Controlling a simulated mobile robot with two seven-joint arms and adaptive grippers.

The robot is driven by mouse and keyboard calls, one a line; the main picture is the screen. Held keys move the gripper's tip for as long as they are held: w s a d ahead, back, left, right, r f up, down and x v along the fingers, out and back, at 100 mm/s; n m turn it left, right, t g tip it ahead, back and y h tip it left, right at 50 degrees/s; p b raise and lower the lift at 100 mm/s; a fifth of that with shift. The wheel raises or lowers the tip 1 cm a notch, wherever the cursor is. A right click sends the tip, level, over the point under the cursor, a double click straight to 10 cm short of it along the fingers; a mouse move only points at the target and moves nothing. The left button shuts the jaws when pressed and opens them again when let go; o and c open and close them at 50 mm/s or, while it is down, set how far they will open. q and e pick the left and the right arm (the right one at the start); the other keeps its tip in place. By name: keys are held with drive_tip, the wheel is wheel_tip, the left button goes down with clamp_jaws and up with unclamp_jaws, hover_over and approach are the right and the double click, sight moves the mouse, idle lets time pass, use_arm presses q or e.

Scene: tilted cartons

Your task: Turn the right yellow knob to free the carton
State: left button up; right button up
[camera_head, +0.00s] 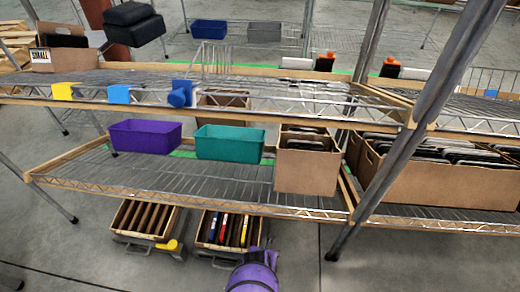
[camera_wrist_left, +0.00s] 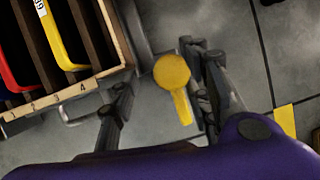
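The right carton (camera_head: 203,243) is a wooden box on the floor under the lower shelf, with red, yellow and blue-edged items in it. In the left wrist view its corner (camera_wrist_left: 122,42) shows at upper left. The right yellow knob (camera_wrist_left: 172,73) has a round head and a short handle, beside the carton. My purple arm hides this knob in the head view. My left gripper (camera_wrist_left: 156,66) is open, with the knob between its fingers, nearer the right finger. I cannot tell whether they touch. My right gripper is not in view.
The left carton (camera_head: 127,237) stands beside it with its own yellow knob (camera_head: 168,246). The shelf above holds a purple bin (camera_head: 145,137), a teal bin (camera_head: 230,144) and a cardboard box (camera_head: 306,173). A slanting metal post (camera_head: 400,150) stands at right. Grey floor lies open in front.

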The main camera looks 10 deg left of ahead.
use_arm(q)
drive_tip(key=shift+w+d, duration=0.15)
drive_tip(key=shift+d, duration=0.05)
idle(0.6)
